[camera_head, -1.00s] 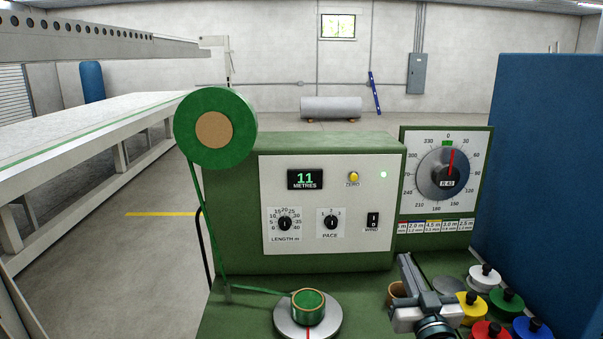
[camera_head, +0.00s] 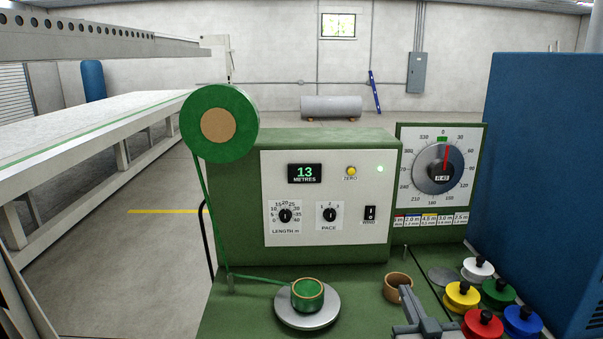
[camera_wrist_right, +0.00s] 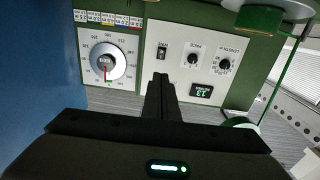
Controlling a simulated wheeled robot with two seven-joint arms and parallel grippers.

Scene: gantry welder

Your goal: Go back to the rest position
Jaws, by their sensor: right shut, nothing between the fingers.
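My right gripper (camera_head: 408,296) is low in the head view, at the bottom edge right of centre, in front of the green winding machine (camera_head: 235,235). Its fingers are shut and hold nothing. In the right wrist view the shut fingertips (camera_wrist_right: 161,78) show below the machine's white control panel, which appears upside down. My left gripper is not in view.
A green tape roll (camera_head: 200,135) feeds a small green coil (camera_head: 308,294) on a turntable (camera_head: 290,318). A brown core (camera_head: 397,287) stands near my right gripper. Several coloured spools, including a yellow one (camera_head: 462,297), and a blue panel (camera_head: 540,180) are at right.

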